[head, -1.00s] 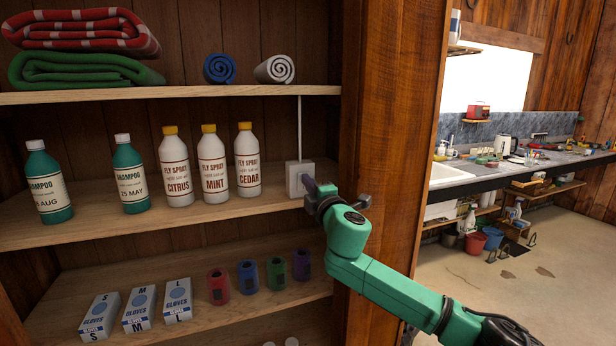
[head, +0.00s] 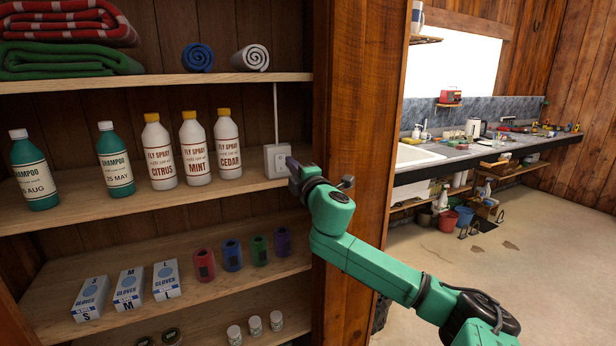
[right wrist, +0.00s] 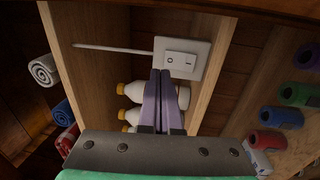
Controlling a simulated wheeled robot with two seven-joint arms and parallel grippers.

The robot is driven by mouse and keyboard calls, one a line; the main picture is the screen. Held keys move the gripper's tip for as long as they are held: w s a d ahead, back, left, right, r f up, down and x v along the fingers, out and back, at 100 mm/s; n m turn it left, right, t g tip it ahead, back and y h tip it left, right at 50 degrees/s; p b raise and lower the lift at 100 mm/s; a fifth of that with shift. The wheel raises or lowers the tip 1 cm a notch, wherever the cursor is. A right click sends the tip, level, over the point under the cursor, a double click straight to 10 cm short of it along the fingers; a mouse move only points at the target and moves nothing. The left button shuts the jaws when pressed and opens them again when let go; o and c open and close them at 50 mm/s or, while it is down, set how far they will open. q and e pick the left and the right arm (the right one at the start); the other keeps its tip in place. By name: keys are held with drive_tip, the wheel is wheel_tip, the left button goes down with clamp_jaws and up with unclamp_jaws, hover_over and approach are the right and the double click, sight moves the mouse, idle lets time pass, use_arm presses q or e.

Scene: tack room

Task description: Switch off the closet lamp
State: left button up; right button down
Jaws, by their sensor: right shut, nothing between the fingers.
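A white switch box (head: 277,160) stands at the right end of the middle closet shelf, with a thin white cord running up from it. In the right wrist view its plate (right wrist: 201,66) carries a white rocker with "O" and "I" marks. My right gripper (head: 291,166) is shut and empty at the box's right side. In the right wrist view its purple fingertips (right wrist: 160,72) lie just below the rocker; I cannot tell whether they touch it. No lamp shows in either view. My left gripper is not in view.
Fly spray bottles (head: 226,147) stand left of the switch box on the middle shelf (head: 210,194). Glove boxes and coloured rolls fill the shelf below. The closet's wooden side post (head: 353,100) stands beside my right arm. Open floor (head: 530,250) lies to the right.

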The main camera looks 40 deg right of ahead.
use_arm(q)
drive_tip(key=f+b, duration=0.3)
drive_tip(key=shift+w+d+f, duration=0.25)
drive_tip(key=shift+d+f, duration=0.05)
use_arm(e)
drive_tip(key=r+v, duration=0.1)
drive_tip(key=v, duration=0.7)
drive_tip(key=shift+s+r, duration=0.25)
drive_tip(key=shift+r, duration=0.1)
